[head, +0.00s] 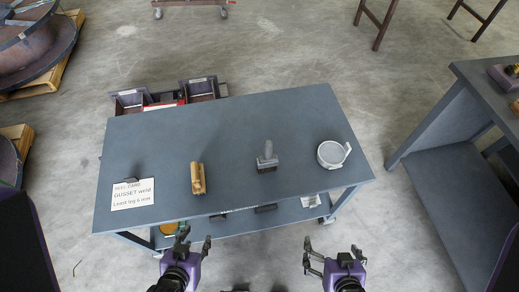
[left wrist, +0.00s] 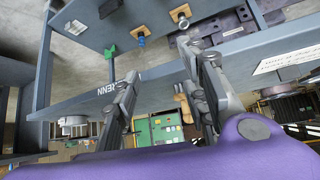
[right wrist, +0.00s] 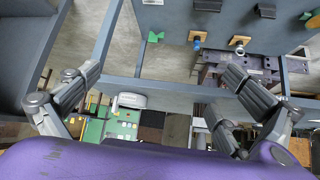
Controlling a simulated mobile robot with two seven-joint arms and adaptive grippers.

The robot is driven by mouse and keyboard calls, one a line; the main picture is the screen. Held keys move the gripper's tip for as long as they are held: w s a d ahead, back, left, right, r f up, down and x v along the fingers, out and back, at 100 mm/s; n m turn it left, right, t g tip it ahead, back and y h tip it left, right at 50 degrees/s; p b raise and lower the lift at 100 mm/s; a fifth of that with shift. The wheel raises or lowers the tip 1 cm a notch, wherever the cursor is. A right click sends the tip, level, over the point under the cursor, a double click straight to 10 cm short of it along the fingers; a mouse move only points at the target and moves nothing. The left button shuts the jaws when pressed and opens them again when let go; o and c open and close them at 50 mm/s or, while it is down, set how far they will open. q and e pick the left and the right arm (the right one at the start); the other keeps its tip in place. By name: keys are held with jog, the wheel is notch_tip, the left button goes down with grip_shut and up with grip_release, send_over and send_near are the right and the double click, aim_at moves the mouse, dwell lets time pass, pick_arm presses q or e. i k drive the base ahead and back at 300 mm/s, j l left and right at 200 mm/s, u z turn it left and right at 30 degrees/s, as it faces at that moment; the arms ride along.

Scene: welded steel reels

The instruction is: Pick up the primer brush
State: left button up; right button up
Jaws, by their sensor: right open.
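A grey-handled brush with a dark brown lower end (head: 267,157), which looks like the primer brush, stands on the blue-grey workbench (head: 225,145), right of its middle. Nothing touches it. My left gripper (head: 195,238) is open and empty in front of the bench's near edge, to the left of the brush and nearer to me. My right gripper (head: 332,247) is open and empty, also in front of the near edge, to the right of the brush. Both wrist views show spread fingers with nothing between them. I cannot pick out the brush surely in either wrist view.
A tan wooden block-like tool (head: 197,178) lies left of the brush. A round white pot with a handle (head: 331,155) stands to its right. A white card with writing (head: 133,194) is at the left. Bins (head: 130,101) adjoin the back edge. Another bench (head: 455,110) stands right.

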aim_at(268, 162)
jog(key=u, duration=2.15)
jog(key=z, duration=3.15)
jog(key=k+j+z, duration=0.2)
jog(key=z, duration=0.15)
jog(key=k+z, duration=0.4)
jog(key=k+j, duration=0.1)
jog(key=k, duration=0.3)
